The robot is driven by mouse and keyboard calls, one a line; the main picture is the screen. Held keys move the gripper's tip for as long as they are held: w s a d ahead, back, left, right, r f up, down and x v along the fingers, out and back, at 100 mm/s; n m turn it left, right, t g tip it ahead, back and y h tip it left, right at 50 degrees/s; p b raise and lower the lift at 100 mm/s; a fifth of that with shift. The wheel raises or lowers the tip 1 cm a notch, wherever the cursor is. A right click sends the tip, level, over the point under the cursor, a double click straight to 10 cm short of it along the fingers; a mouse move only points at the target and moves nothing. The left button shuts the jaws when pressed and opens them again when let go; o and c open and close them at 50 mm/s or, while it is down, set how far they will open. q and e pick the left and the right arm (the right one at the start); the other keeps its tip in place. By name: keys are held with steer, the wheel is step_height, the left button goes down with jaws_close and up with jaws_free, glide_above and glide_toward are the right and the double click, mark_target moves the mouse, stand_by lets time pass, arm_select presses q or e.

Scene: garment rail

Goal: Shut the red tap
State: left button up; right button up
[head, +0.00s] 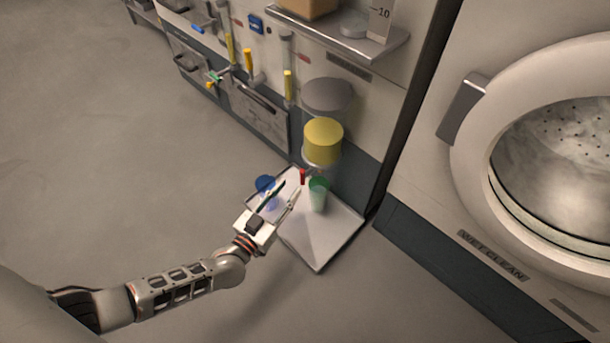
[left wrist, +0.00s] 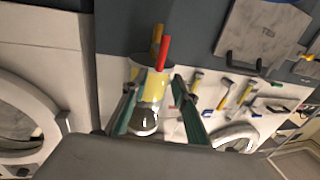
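The red tap (head: 302,177) is a small red lever below a clear dispenser with yellow contents (head: 323,138). In the left wrist view the red tap (left wrist: 163,53) stands just beyond the fingertips, beside an orange lever (left wrist: 157,34). The dispenser (left wrist: 151,92) shows behind, between the fingers. My left gripper (head: 290,187) is open and empty, close to the red tap; I cannot tell whether it touches it. Its two green-edged fingers are spread in the left wrist view (left wrist: 155,86). My right gripper is not in view.
Below the tap is a pale tray (head: 322,241) with a green cup (head: 318,196) and a blue cup (head: 265,185), the blue one close to my left gripper. A metal shelf (head: 345,40) juts out above. A washing machine (head: 470,180) stands right. The floor at left is clear.

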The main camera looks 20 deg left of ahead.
mark_target(301, 174)
arm_select(q)
steer(key=w, duration=0.1)
steer(key=w+b, duration=0.1)
steer(key=w, duration=0.1)
steer(key=w+d, duration=0.1)
steer(key=shift+w+f, duration=0.2)
steer(key=shift+w, duration=0.15)
steer(key=shift+w+r+b, duration=0.25)
steer(key=shift+w+b, duration=0.15)
steer(key=shift+w, duration=0.5)
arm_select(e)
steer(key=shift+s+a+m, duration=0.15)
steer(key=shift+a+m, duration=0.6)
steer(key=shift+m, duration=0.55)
arm_select(q)
jaws_close()
